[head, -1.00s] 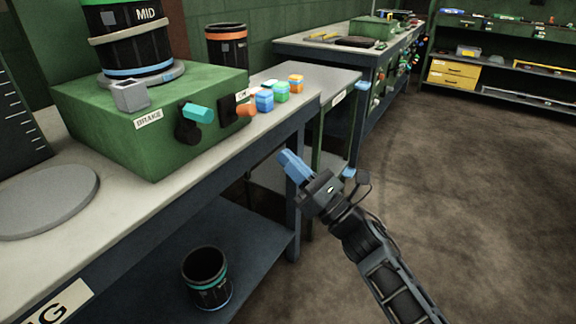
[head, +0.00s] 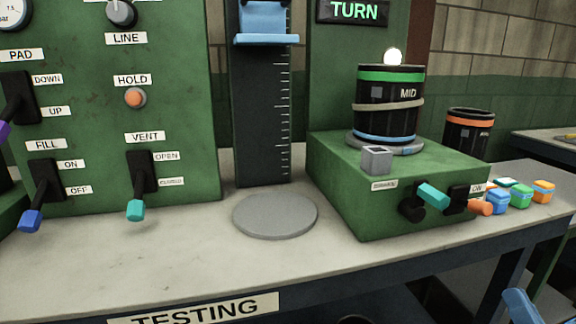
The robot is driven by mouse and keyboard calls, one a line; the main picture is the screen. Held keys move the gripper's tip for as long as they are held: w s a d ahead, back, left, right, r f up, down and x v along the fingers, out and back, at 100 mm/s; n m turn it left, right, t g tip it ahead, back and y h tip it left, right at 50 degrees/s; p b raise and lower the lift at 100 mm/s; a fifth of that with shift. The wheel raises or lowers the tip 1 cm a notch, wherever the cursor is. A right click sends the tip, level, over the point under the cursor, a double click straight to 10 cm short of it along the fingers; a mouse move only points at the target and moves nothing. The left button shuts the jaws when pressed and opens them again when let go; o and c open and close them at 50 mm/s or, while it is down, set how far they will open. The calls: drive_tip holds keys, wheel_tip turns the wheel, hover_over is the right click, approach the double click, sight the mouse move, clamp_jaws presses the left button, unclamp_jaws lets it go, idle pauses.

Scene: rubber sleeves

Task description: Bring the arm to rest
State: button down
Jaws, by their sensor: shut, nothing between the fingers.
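My gripper (head: 524,305) shows only in part at the lower right corner of the head view. Its blue fingers are shut with nothing between them. It is in front of the bench edge, apart from the bench and everything on it. The rest of my arm is out of the picture.
The testing bench (head: 120,275) holds a control panel (head: 100,110) with levers, a round grey plate (head: 275,216), and a green box (head: 365,205) carrying a dark MID sleeve (head: 388,105). An orange-banded sleeve (head: 468,135) and several small coloured blocks (head: 520,195) are at right.

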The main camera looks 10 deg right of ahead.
drive_tip(key=s+a+r+m+g+y+p, duration=0.1)
drive_tip(key=s+a+m+g+p, duration=0.3)
drive_tip(key=s+a+m, duration=0.6)
drive_tip(key=s+a+r+m+g+y+p, duration=0.1)
drive_tip(key=s+a+r+m+g+p, duration=0.1)
drive_tip(key=s+a+m, duration=0.8)
drive_tip(key=s+m+g+p, duration=0.1)
drive_tip(key=s+m+g, duration=0.1)
drive_tip(key=s+m, duration=0.4)
drive_tip(key=shift+m+g+p, duration=0.3)
drive_tip(key=shift+m+p, duration=0.05)
drive_tip(key=shift+m, duration=2.05)
